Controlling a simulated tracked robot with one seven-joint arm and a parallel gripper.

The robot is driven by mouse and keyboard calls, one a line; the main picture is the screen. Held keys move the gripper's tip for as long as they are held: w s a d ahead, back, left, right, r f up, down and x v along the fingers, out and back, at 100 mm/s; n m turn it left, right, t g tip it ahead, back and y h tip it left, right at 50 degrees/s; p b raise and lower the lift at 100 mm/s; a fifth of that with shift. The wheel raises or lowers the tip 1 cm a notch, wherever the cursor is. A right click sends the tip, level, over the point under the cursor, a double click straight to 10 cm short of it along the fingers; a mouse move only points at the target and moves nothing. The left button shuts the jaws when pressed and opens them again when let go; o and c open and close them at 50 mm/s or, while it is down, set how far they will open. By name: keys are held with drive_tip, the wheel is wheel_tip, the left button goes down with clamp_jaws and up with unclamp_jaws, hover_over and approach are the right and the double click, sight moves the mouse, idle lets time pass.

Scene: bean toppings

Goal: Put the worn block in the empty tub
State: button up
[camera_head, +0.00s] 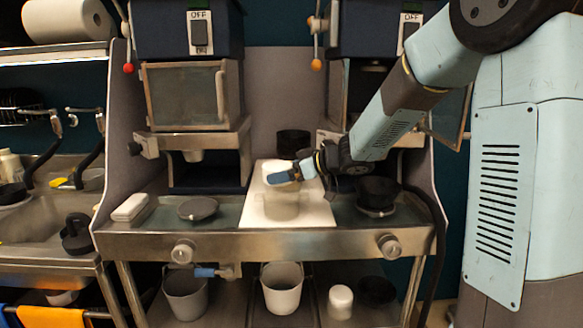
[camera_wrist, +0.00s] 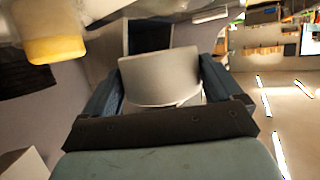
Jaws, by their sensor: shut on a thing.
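My gripper (camera_head: 286,177) is over the white board in the middle of the counter. In the wrist view its two blue fingers (camera_wrist: 160,84) are shut on a pale, curved, tub-like thing (camera_wrist: 160,76). In the head view a pale rounded thing (camera_head: 282,206) shows just under the fingers; its gap from the board is unclear. A small whitish block (camera_head: 129,207) lies at the counter's left end, apart from my gripper. Two pale tubs, a left one (camera_head: 185,295) and a middle one (camera_head: 282,290), stand on the lower shelf. I cannot tell their contents.
The white board (camera_head: 308,212) lies between a dark round plate (camera_head: 198,208) and a dark bowl (camera_head: 377,192). A black container (camera_head: 293,143) stands behind. A white cylinder (camera_head: 340,301) is on the lower shelf. The steel counter edge (camera_head: 270,243) overhangs the tubs.

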sight(289, 189)
drive_tip(key=shift+w+d+f, duration=0.1)
drive_tip(key=shift+d+f, duration=0.1)
drive_tip(key=shift+f, duration=0.4)
drive_tip(key=shift+w+d+f, duration=0.1)
drive_tip(key=shift+d+f, duration=0.05)
drive_tip(key=shift+f, duration=1.45)
drive_tip(key=shift+s+d+f, duration=0.1)
drive_tip(key=shift+f, duration=0.4)
idle(0.5)
drive_tip(key=o, duration=1.2)
drive_tip(key=shift+c, duration=0.2)
drive_tip(key=v, duration=1.3)
drive_tip(key=shift+s+d, duration=0.25)
